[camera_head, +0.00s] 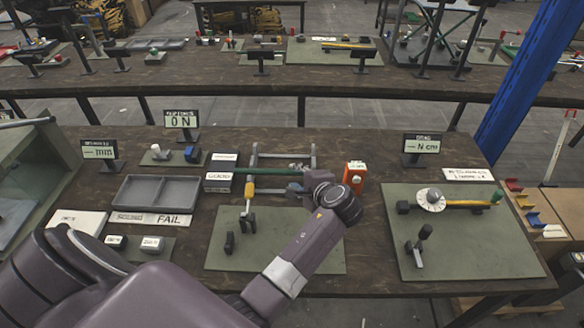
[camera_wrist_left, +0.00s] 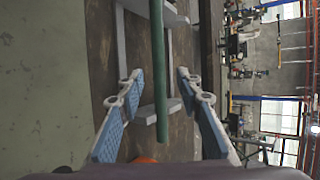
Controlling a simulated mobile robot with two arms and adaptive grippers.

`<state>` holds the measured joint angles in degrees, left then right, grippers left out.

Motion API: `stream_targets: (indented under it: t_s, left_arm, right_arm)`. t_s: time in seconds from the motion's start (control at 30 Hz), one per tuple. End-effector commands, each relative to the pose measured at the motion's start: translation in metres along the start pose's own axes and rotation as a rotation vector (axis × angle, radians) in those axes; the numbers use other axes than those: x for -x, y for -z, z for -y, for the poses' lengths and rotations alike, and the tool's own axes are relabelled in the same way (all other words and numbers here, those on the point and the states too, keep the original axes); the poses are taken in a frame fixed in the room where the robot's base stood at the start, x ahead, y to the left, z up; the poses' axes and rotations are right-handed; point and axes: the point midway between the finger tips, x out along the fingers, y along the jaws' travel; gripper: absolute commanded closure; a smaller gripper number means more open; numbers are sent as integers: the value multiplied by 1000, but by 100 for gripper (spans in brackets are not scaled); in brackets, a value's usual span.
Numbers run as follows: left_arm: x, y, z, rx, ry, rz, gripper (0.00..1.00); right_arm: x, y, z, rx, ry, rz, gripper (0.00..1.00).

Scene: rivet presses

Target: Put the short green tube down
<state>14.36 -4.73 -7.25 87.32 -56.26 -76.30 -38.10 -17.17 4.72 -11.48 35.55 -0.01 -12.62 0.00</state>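The short green tube (camera_head: 275,171) lies across a grey frame (camera_head: 312,156) at the middle of the near table. In the left wrist view the tube (camera_wrist_left: 160,70) runs away from me over the bars of the frame (camera_wrist_left: 123,40). My left gripper (camera_head: 299,186) is at the right end of the tube, its fingers mostly hidden by my wrist in the head view. In the left wrist view the gripper (camera_wrist_left: 160,90) is open, with blue-padded fingers on both sides of the tube and a visible gap to each. My right gripper is not in view.
An orange box (camera_head: 355,177) stands close to the right of my left wrist. A yellow-handled tool (camera_head: 249,190) is left of it. A grey tray (camera_head: 160,194) lies further left. A green mat (camera_head: 470,245) with a dial gauge (camera_head: 430,199) is at the right.

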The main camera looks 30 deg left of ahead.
Motion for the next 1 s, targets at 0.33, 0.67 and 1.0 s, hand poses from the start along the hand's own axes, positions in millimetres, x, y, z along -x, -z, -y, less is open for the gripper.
stream_targets:
  t_s: [0.33,0.67,1.0]
  left_arm:
    - [57,-1,3,-1,-2,0,67]
    - [71,0,0,0,1,1,67]
    - [71,0,0,0,0,1,67]
  right_arm:
    - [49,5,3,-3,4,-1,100]
    - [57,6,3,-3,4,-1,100]
    - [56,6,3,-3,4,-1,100]
